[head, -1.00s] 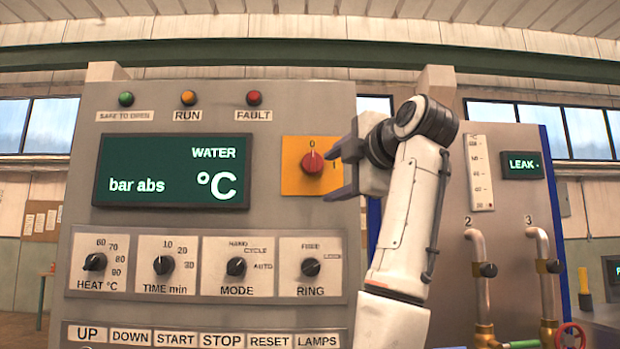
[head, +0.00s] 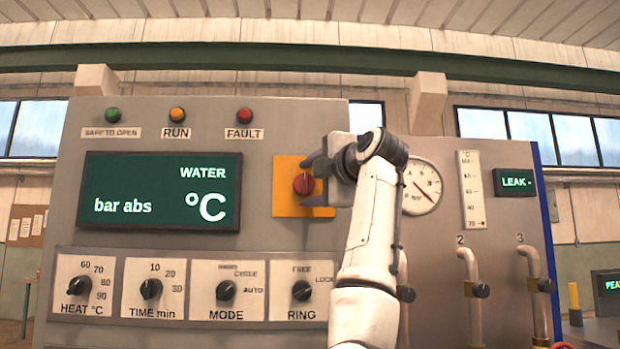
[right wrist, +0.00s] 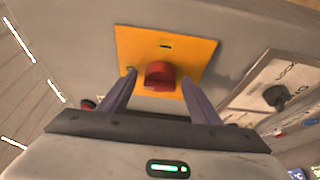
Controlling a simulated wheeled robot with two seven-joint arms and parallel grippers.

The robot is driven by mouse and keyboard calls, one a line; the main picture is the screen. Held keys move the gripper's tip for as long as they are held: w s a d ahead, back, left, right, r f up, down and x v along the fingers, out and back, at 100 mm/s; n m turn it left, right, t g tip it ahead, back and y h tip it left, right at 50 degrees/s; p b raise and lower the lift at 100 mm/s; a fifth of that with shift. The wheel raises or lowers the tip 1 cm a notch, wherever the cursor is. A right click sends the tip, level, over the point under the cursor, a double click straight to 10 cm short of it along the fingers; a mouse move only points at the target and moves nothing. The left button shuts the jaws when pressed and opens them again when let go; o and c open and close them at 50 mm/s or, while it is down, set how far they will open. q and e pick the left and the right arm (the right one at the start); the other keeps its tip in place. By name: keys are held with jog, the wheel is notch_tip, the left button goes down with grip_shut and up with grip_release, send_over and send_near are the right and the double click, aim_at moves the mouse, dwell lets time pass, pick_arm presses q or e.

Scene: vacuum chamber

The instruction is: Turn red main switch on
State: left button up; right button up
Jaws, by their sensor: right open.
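The red main switch (head: 303,184) is a round knob on a yellow plate (head: 285,203) on the grey control panel. In the right wrist view the red knob (right wrist: 160,76) shows between the two fingers, in front of the yellow plate (right wrist: 200,50). My left gripper is not in view.
Left of the switch is a dark display (head: 160,191). Below it is a row of black knobs, with the RING knob (head: 302,290) under the switch. A round gauge (head: 421,187) and pipes (head: 470,300) are to the right, partly behind my right arm.

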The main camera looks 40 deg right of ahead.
jog(key=c, duration=1)
